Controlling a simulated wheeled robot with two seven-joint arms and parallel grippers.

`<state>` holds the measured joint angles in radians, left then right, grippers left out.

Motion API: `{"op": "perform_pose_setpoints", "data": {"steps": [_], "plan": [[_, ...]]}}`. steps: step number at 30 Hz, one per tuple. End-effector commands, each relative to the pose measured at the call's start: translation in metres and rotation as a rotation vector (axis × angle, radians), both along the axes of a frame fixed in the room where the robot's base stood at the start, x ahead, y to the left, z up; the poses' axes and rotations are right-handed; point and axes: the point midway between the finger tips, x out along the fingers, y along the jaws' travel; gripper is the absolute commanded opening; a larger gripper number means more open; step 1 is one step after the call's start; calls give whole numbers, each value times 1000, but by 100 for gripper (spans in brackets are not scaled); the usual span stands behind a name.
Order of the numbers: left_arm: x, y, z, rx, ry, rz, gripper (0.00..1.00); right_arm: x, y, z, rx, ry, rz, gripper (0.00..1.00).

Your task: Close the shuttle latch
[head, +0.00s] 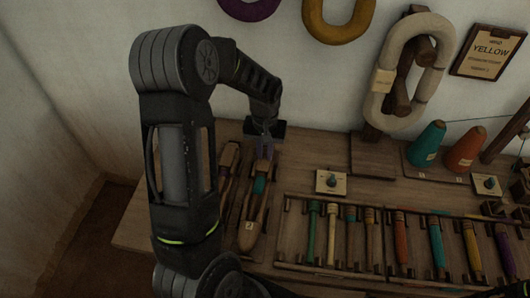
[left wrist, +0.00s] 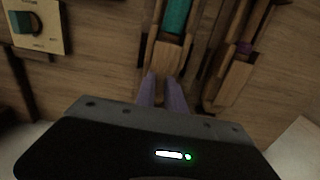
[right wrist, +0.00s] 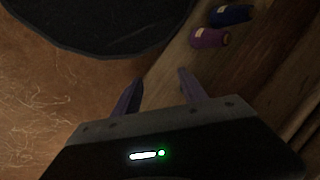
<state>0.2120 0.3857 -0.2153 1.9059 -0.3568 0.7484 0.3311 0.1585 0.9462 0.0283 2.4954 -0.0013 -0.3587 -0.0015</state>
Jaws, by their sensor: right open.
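A wooden shuttle (head: 253,212) with a teal bobbin lies on the bench. It also shows in the left wrist view (left wrist: 164,54). A second, darker shuttle (head: 228,165) lies beside it, with a purple bobbin in the left wrist view (left wrist: 235,75). My left gripper (head: 265,147) is over the far end of the teal shuttle. I cannot make out the latch clearly. My right gripper (right wrist: 161,80) is open and empty, away from the shuttles.
A rack (head: 330,268) of several coloured bobbins fills the bench front. A knob panel (head: 331,183) stands right of the shuttles. Teal (head: 426,143) and orange (head: 465,149) cones stand at the back right. A blue spool (right wrist: 229,15) and a purple spool (right wrist: 209,38) lie near my right gripper.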

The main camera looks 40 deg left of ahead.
Motion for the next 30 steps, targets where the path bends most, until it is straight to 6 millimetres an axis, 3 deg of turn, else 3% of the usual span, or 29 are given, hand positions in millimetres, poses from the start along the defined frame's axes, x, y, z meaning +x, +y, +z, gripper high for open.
{"op": "perform_pose_setpoints", "data": {"steps": [11,24,30], "plan": [[0,0,4,0,-1,1,17,0,0,0,0,0,0,50],[1,0,67,1,-3,1,17,0,0,3,0,0,0,50],[0,0,78,0,-1,0,17,0,0,4,0,0,0,50]]}}
